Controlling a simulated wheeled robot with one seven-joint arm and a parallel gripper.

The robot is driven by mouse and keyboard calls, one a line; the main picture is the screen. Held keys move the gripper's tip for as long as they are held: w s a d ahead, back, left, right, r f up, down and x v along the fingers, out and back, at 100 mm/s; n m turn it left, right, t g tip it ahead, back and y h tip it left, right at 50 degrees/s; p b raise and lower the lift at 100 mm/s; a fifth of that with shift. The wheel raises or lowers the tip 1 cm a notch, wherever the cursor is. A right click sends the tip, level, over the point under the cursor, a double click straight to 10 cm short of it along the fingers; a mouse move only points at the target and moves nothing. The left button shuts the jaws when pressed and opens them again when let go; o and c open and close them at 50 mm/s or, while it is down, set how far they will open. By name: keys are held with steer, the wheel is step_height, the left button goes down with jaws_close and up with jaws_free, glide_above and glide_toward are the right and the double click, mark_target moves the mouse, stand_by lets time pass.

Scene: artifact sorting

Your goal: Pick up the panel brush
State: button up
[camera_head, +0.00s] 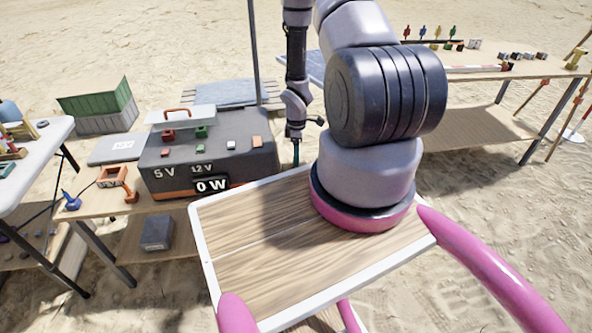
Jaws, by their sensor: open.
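I cannot surely make out the panel brush. A small blue tool with an upright handle (70,201) stands at the front left of the low wooden table (100,206); I cannot tell if it is a brush. A small orange tool (131,195) is to its right, by an orange-framed box (112,177). My gripper (296,155) is open and points down between the dark power box (240,150) and my arm's base. It is small in view, and its fingers are partly hidden by the tray's far edge. Nothing shows held in it.
My wooden tray with a white rim (235,265) looks empty in front. A white table (32,140) with items is at the far left. A long wooden table (470,72) with figures and blocks is at the back right. A green crate (95,104) stands behind on sand.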

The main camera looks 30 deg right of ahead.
step_height(320, 180, down, 4)
steer(key=shift+f, duration=0.2)
jaws_close()
steer(key=shift+r, duration=0.15)
